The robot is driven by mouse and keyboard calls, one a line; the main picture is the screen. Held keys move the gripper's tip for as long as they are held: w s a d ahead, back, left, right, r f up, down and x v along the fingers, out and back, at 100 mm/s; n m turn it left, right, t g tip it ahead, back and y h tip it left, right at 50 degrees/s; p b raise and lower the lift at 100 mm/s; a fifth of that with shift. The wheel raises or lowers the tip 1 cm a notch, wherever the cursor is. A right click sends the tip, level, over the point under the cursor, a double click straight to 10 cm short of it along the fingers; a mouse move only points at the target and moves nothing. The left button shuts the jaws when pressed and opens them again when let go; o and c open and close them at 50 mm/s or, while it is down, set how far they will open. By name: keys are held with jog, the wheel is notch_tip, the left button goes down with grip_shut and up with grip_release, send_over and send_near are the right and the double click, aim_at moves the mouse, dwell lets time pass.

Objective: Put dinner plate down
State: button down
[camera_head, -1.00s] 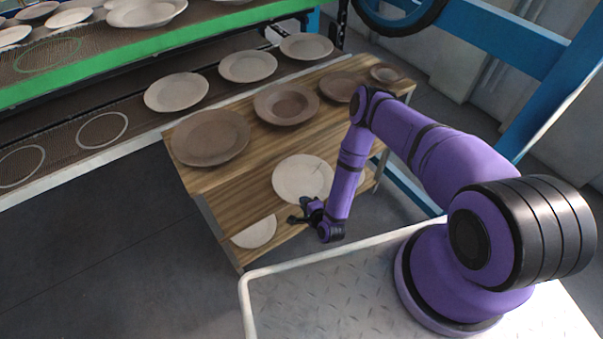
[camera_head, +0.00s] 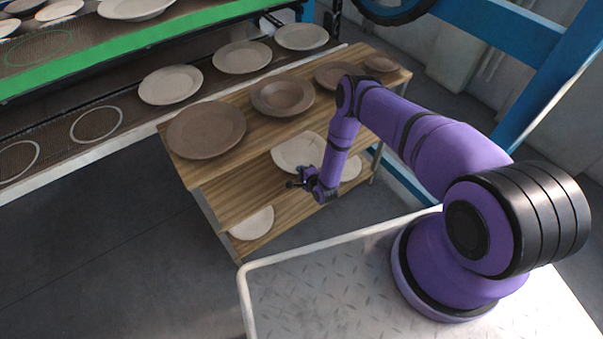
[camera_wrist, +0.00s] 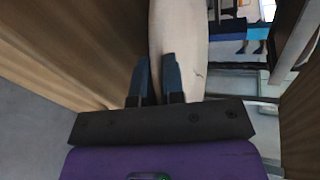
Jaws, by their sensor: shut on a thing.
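A pale dinner plate (camera_head: 296,152) is held by my gripper (camera_head: 291,184) at its near rim. In the head view its far part seems to pass under the top board of the wooden table (camera_head: 228,172), above the lower shelf (camera_head: 238,203). In the wrist view the plate (camera_wrist: 178,30) lies between my two dark fingers (camera_wrist: 157,80), which are shut on its rim. Wood shows on both sides of it there. I cannot tell whether the plate touches the lower shelf.
Pale plates lie on the lower shelf at the left (camera_head: 252,223) and right (camera_head: 351,168). Several brown plates, including a large one (camera_head: 206,129), stand on the top board. A rack (camera_head: 75,60) with plates is behind. Bare shelf shows between the lower plates.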

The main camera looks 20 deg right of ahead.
jog(key=shift+w+f, duration=0.1)
jog(key=shift+f, duration=0.45)
jog(key=shift+f, duration=0.1)
jog(key=c, duration=1.5)
grip_release()
jog(key=v, duration=1.2)
